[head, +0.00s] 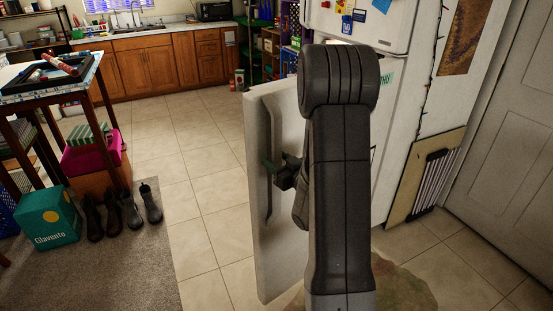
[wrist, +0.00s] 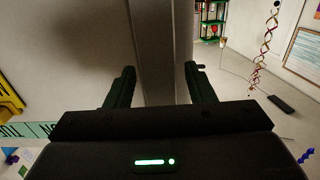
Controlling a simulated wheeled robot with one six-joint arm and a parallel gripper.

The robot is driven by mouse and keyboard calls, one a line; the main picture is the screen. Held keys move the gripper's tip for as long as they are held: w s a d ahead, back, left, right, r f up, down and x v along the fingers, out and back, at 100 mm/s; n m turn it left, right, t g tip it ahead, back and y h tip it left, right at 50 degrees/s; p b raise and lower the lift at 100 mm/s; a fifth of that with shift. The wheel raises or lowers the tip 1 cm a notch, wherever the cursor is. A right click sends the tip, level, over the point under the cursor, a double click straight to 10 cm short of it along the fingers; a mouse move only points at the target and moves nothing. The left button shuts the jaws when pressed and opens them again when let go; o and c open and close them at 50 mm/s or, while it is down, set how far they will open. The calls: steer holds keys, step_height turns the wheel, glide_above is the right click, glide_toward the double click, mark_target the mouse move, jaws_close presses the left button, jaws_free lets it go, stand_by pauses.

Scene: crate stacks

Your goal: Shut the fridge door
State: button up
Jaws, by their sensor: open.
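The fridge door (head: 258,245) is a pale lower panel, standing open, swung out from the white fridge (head: 390,25) in the head view. A long vertical handle (head: 269,207) runs down its face. My gripper (head: 269,166) is at the door around mid-height, its dark green fingers overlapping the handle in the picture. My arm hides part of the door and the fridge opening. In the wrist view my gripper (wrist: 161,80) is open, with a pale vertical strip (wrist: 155,50), probably of the door, showing between the spread fingers. I cannot tell whether they touch it.
The fridge's upper door is shut and carries magnets. A board (head: 425,180) leans on the wall at right, near a grey door (head: 510,110). Tiled floor (head: 200,160) is clear left of the fridge door. Boots (head: 120,213) and a teal box (head: 48,218) stand farther left.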

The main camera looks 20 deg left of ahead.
steer(key=shift+a, duration=0.1)
jaws_close()
